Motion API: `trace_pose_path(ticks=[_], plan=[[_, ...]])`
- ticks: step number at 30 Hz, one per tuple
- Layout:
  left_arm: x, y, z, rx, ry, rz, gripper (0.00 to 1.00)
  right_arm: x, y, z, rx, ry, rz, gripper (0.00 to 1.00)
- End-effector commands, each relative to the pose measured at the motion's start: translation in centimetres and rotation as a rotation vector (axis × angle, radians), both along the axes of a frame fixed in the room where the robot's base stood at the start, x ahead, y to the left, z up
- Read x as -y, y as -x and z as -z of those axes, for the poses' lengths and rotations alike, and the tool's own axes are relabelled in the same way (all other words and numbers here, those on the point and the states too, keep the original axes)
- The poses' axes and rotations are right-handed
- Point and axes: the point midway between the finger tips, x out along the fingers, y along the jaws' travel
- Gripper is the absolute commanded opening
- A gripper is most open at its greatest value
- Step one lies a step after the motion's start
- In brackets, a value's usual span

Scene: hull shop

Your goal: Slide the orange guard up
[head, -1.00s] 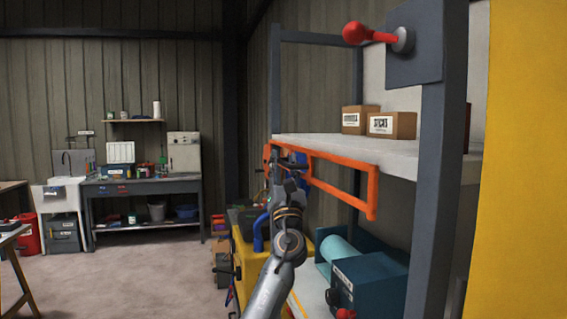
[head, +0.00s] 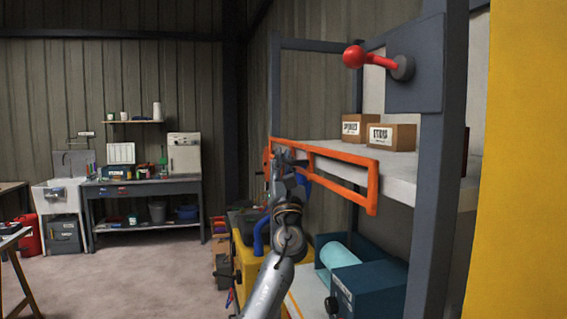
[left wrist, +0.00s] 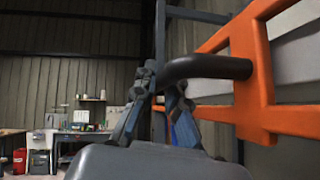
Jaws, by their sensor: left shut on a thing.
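The orange guard (head: 345,156) is a long open frame along the front of the white shelf. Its upper rail now overlaps the shelf's front edge in the head view. In the left wrist view the guard (left wrist: 258,85) fills the right side, with a black bent handle (left wrist: 205,67) sticking out from it. My left gripper (head: 283,160) is at the guard's far left part. In the left wrist view its fingers (left wrist: 160,88) are shut on the end of the handle, partly hiding it. My right gripper is not in view.
The white shelf (head: 400,175) holds cardboard boxes (head: 391,137). A grey post (head: 433,170) with a red-knobbed lever (head: 354,57) stands at right, near a yellow panel (head: 525,160). A teal box (head: 370,289) sits below the guard. Open floor (head: 130,275) lies left.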

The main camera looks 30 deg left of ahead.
Motion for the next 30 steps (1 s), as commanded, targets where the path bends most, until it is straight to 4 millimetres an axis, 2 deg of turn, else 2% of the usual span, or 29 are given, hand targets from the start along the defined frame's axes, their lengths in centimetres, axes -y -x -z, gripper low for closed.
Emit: trace_pose_path(ticks=[1, 6, 9, 19, 20, 22, 23, 30], plan=[[0.0, 0.1, -2.2, 0.003, -0.002, -0.001, 0.00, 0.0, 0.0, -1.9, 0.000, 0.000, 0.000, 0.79], [0.0, 0.1, -5.1, 0.002, -0.002, -0.001, 0.00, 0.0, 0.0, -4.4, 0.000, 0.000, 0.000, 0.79], [0.0, 0.0, -5.7, 0.002, -0.002, -0.001, 0.00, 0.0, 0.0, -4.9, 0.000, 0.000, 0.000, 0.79], [0.0, 0.2, -5.9, 0.008, -0.004, 0.000, 0.00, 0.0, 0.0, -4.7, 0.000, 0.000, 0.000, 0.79], [0.0, 0.2, -6.0, 0.008, -0.004, 0.000, 0.18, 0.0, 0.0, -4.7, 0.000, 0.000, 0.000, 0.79], [0.0, 0.2, -5.9, 0.006, -0.004, -0.001, 0.32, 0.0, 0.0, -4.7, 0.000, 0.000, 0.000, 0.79], [0.0, 0.2, -5.9, 0.006, -0.004, -0.001, 0.36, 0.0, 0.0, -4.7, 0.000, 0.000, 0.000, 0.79], [0.0, 0.1, -5.6, 0.003, -0.002, 0.000, 0.36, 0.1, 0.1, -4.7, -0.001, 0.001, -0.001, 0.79]])
